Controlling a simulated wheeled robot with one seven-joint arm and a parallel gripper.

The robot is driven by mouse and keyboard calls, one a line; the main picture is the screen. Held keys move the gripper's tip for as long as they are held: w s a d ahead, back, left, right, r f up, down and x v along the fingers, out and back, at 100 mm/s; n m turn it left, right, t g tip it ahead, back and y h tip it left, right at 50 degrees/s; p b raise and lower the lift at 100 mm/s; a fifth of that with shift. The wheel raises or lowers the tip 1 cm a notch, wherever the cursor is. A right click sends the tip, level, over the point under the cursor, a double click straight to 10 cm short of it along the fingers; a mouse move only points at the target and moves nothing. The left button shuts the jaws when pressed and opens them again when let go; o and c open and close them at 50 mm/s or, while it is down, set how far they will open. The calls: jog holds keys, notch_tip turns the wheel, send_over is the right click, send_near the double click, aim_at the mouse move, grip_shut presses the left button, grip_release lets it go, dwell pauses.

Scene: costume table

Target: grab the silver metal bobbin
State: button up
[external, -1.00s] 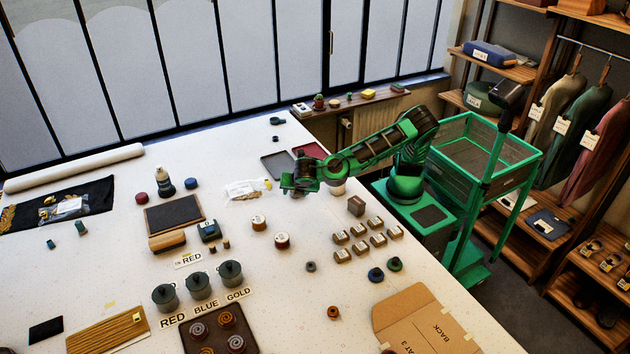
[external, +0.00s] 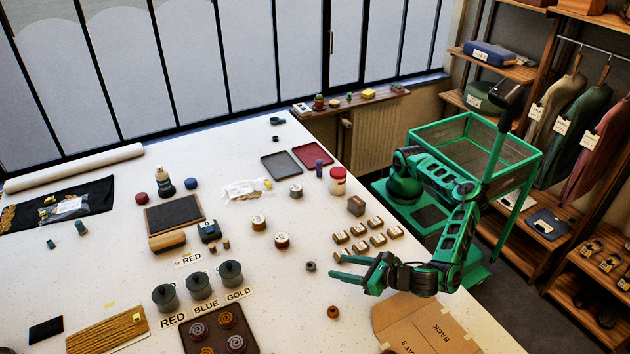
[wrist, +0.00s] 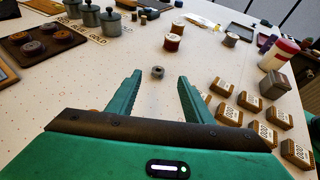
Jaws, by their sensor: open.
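The silver metal bobbin (external: 311,266) is a small grey round piece with a dark centre, lying on the white table. In the wrist view the bobbin (wrist: 157,72) appears between my two green fingertips, a little beyond them. My gripper (external: 335,266) is open and empty, low over the table, with its fingers pointing left toward the bobbin. The external view shows a small gap between the fingertips and the bobbin. In the wrist view my gripper (wrist: 160,80) has a finger on each side of the line to the bobbin.
Several labelled tan blocks (external: 361,246) stand just behind my gripper. An orange-brown spool (external: 333,312) lies in front of it, and a cardboard sheet (external: 420,325) lies to the right. Thread spools (external: 282,240) stand farther back.

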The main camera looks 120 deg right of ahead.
aim_at(309, 265)
notch_tip(309, 265, down, 2)
jog(key=shift+f, duration=0.15)
jog(key=shift+w+d+f, duration=0.1)
jog(key=shift+d+f, duration=0.1)
jog(key=shift+f, duration=0.05)
jog(key=shift+x, duration=5.1)
jog(key=shift+r, duration=0.1)
jog(key=c, duration=1.1)
